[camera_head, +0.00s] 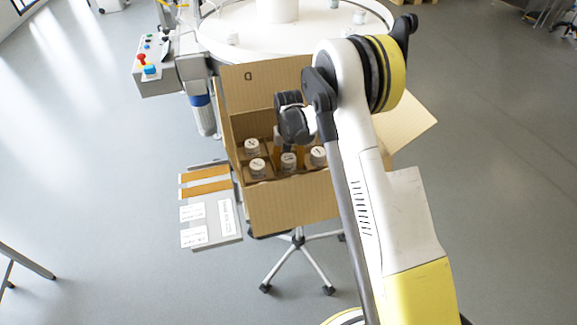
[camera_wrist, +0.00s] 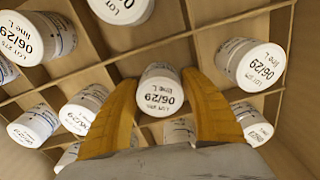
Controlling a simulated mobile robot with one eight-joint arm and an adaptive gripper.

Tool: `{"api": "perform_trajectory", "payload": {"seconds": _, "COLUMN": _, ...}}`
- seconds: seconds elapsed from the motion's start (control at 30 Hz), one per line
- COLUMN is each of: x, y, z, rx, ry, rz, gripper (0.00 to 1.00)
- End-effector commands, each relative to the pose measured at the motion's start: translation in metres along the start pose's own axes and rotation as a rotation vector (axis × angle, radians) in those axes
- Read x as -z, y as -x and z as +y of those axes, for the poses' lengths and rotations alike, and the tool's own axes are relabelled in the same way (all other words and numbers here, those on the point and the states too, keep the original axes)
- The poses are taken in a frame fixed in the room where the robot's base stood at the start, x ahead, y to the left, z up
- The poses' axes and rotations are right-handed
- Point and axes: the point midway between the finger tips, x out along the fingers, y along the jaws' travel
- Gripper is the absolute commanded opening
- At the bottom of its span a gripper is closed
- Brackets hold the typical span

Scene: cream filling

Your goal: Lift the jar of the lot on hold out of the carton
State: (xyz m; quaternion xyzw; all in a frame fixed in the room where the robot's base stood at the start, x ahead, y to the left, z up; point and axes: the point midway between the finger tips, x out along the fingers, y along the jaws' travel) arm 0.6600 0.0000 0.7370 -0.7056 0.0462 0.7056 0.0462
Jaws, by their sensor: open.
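The open cardboard carton (camera_head: 290,207) stands in the middle of the head view. It holds several white-lidded jars, including one at its left (camera_head: 252,147). My gripper (camera_wrist: 159,88) points down into the carton, its yellow fingers apart. A jar at upper left (camera_wrist: 45,38) appears to read "LOT 215 06/29 line L". A jar at right (camera_wrist: 250,65) reads "06/29 line L". Whether the fingers touch the middle jar cannot be told.
Cardboard dividers (camera_wrist: 195,47) separate the jars, with neighbours close to both fingers. The carton's flaps (camera_head: 410,122) stand open. A grey side table (camera_head: 226,236) at left carries white cards too small to read. A round white table (camera_head: 240,52) is behind, beside a control box (camera_head: 160,84).

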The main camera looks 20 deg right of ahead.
Motion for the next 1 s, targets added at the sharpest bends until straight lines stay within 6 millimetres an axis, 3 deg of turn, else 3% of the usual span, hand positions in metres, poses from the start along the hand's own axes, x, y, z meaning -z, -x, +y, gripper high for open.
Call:
{"api": "perform_trajectory", "payload": {"seconds": 0.07, "x": 0.000, "y": 0.001, "z": 0.000, "rx": 0.000, "ry": 0.000, "rz": 0.000, "gripper": 0.52}}
{"api": "perform_trajectory", "payload": {"seconds": 0.1, "x": 0.000, "y": 0.002, "z": 0.000, "rx": 0.000, "ry": 0.000, "rz": 0.000, "gripper": 0.47}}
{"api": "perform_trajectory", "payload": {"seconds": 0.2, "x": 0.000, "y": 0.002, "z": 0.000, "rx": 0.000, "ry": 0.000, "rz": 0.000, "gripper": 0.17}}
{"api": "perform_trajectory", "payload": {"seconds": 0.23, "x": 0.000, "y": 0.002, "z": 0.000, "rx": 0.000, "ry": 0.000, "rz": 0.000, "gripper": 0.12}}
{"api": "perform_trajectory", "payload": {"seconds": 0.33, "x": 0.000, "y": 0.002, "z": 0.000, "rx": 0.000, "ry": 0.000, "rz": 0.000, "gripper": 0.11}}
{"api": "perform_trajectory", "payload": {"seconds": 0.37, "x": 0.000, "y": 0.002, "z": 0.000, "rx": 0.000, "ry": 0.000, "rz": 0.000, "gripper": 0.06}}
{"api": "perform_trajectory", "payload": {"seconds": 0.67, "x": 0.000, "y": 0.006, "z": 0.000, "rx": 0.000, "ry": 0.000, "rz": 0.000, "gripper": 0.06}}
{"api": "perform_trajectory", "payload": {"seconds": 0.93, "x": 0.000, "y": 0.045, "z": 0.000, "rx": 0.000, "ry": 0.000, "rz": 0.000, "gripper": 0.06}}
{"api": "perform_trajectory", "payload": {"seconds": 1.0, "x": -0.005, "y": 0.053, "z": 0.012, "rx": 0.000, "ry": -0.003, "rz": 0.000, "gripper": 0.06}}
